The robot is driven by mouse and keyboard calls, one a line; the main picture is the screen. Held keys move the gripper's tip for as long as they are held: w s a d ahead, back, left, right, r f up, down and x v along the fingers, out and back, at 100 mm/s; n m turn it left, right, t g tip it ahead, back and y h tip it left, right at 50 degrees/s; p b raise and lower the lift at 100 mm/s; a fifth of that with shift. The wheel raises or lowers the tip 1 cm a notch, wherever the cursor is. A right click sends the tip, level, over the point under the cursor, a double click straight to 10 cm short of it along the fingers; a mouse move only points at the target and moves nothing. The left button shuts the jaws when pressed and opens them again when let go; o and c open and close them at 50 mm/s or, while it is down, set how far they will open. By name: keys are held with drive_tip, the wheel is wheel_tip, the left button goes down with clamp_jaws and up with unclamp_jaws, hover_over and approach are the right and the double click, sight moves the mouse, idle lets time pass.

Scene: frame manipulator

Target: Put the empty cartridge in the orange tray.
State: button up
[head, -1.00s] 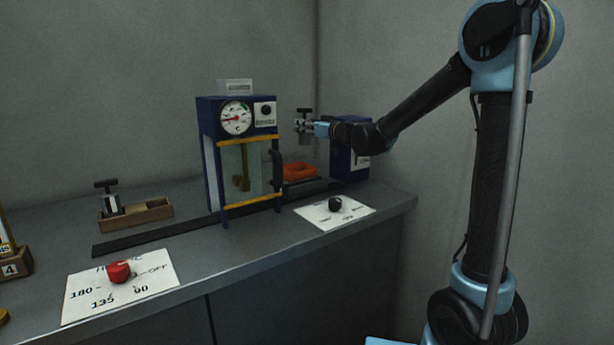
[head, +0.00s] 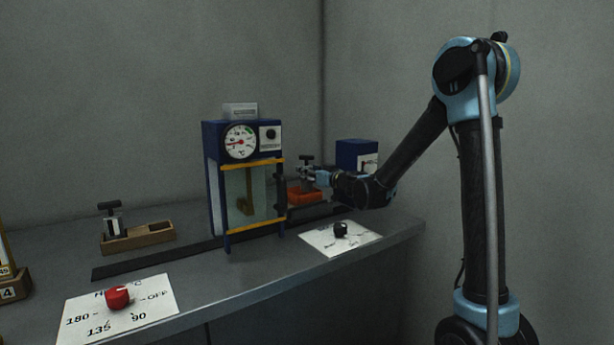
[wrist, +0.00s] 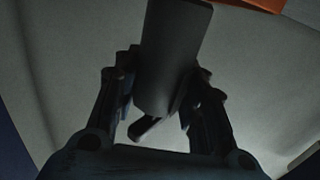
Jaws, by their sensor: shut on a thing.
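My gripper (head: 312,178) is shut on a cartridge (head: 306,171) with a black T-shaped handle on top, held upright in the head view. The wrist view shows the dark cartridge (wrist: 172,60) between the two fingers. The orange tray (head: 306,194) is on the counter to the right of the blue cabinet, just below the held cartridge. In the wrist view, an edge of the tray (wrist: 258,4) shows at the top right. I cannot tell whether the cartridge touches the tray.
A blue cabinet (head: 247,188) with a dial and a glass front stands left of my gripper. A blue box (head: 355,154) stands behind it. A black knob (head: 340,230) and a red knob (head: 117,297) sit on white cards. Another T-handled item (head: 112,222) stands in a wooden holder (head: 155,235).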

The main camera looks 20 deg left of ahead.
drive_tip(key=shift+f, duration=0.7)
drive_tip(key=o, duration=1.3)
drive_tip(key=shift+c, duration=0.2)
drive_tip(key=shift+r, duration=0.5)
drive_tip(key=v, duration=1.2)
drive_tip(key=shift+d+r, duration=0.1)
